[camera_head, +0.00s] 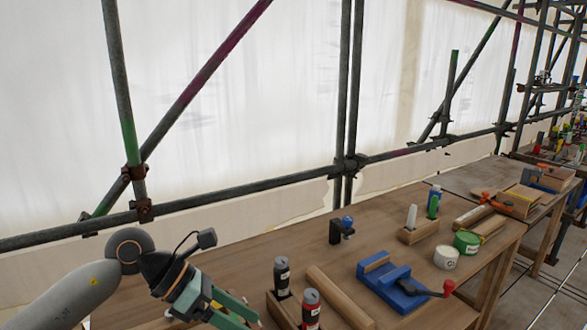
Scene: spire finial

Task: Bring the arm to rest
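My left arm (68,297) comes in from the lower left over the near part of the wooden workbench (313,258). My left gripper (246,321) has green fingers and points down to the right, near the bottom edge of the view. A gap shows between the fingers and I see nothing held in it. The gripper is just left of a wooden holder with a grey can (282,276) and a black-and-red can (310,309). My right gripper is not in view.
A blue vise (392,287) with a red knob, a wooden bar (340,298), a white tub (446,257) and a green tub (466,242) stand to the right. A black bracket with a blue knob (347,223) is behind. Scaffold poles (230,195) run along the bench's back.

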